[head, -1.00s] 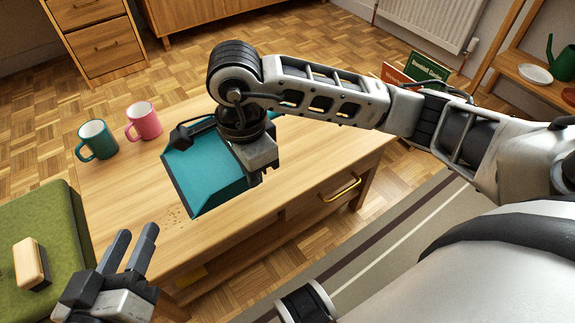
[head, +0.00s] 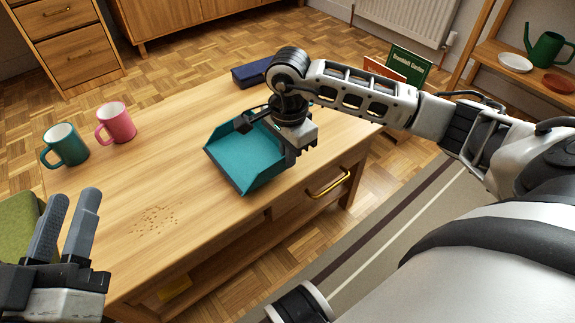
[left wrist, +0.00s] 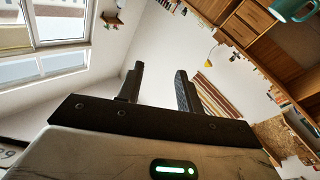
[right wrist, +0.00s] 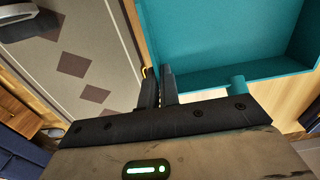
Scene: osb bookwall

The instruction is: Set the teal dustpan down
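The teal dustpan (head: 243,158) is at the table's right-hand part near the front edge, its open tray facing up. I cannot tell whether it touches the tabletop or hangs just above. My right gripper (head: 297,155) is at the pan's right side; its fingertips are partly hidden in the head view. In the right wrist view my right gripper (right wrist: 158,72) has its fingers close together at the edge of the dustpan (right wrist: 215,35), shut on it. My left gripper (head: 73,195) is open and empty near the table's left front; its parted fingers show in the left wrist view (left wrist: 158,78).
The wooden table (head: 190,190) carries a teal mug (head: 66,148), a pink mug (head: 117,124), scattered crumbs (head: 155,219) and a dark blue case (head: 252,72) at the back. A drawer with a yellow handle (head: 328,183) is in front. The table's middle is clear.

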